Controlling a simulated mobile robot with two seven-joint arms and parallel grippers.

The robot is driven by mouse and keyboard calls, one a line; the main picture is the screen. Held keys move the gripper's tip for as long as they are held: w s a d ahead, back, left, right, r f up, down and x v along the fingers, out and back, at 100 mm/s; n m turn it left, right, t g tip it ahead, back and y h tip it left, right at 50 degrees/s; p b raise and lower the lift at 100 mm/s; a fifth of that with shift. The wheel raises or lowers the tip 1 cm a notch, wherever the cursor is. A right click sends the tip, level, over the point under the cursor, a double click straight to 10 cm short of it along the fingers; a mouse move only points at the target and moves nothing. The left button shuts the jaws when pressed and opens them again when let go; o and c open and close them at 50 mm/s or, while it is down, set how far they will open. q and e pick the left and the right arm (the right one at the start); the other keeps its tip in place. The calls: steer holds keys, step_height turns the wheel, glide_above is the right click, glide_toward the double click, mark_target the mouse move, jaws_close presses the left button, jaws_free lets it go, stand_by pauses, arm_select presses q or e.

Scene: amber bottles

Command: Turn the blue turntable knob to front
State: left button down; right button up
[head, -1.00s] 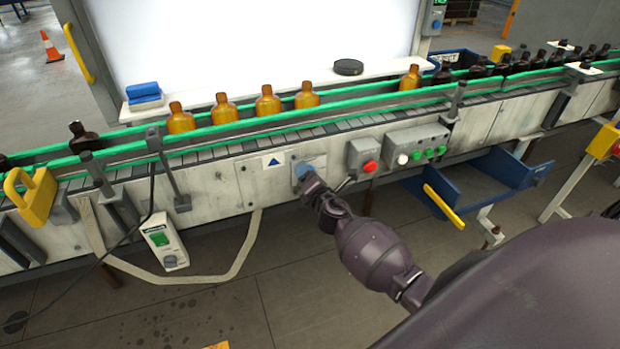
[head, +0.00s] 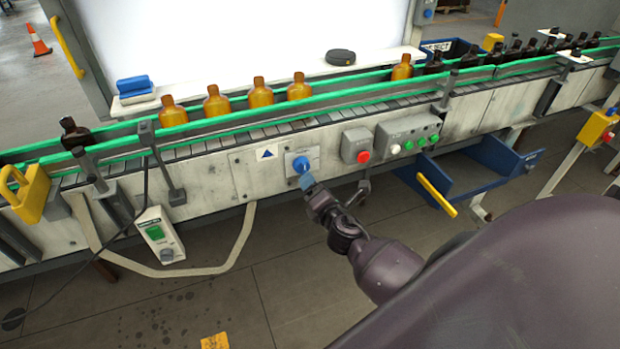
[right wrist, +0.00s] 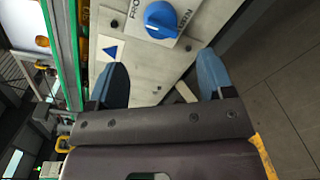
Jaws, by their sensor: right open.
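The blue turntable knob (head: 301,164) sits on a light plate on the conveyor's front panel. In the right wrist view the knob (right wrist: 161,20) shows beyond the fingertips, with lettering on the plate on both sides of it. My right gripper (head: 308,184) is just below and in front of the knob. In the right wrist view the right gripper (right wrist: 160,80) is open, its two blue fingers apart with nothing between them. The knob is clear of the fingers. My left gripper is not in view.
A red button box (head: 356,146) and a grey box with white and green buttons (head: 408,136) are right of the knob. Amber bottles (head: 218,103) stand on the conveyor above.

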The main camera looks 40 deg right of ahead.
steer(key=shift+v, duration=0.9)
steer(key=s+a+f+m+g+y, duration=0.2)
steer(key=s+a+f+m, duration=0.2)
steer(key=s+m, duration=0.5)
steer(key=s+a+f+m+g+y, duration=0.1)
steer(key=s+a+f+m, duration=0.3)
steer(key=s+m, duration=0.6)
steer(key=shift+f+m+g+y, duration=0.4)
steer(key=shift+m+g, duration=0.4)
steer(key=shift+m, duration=0.3)
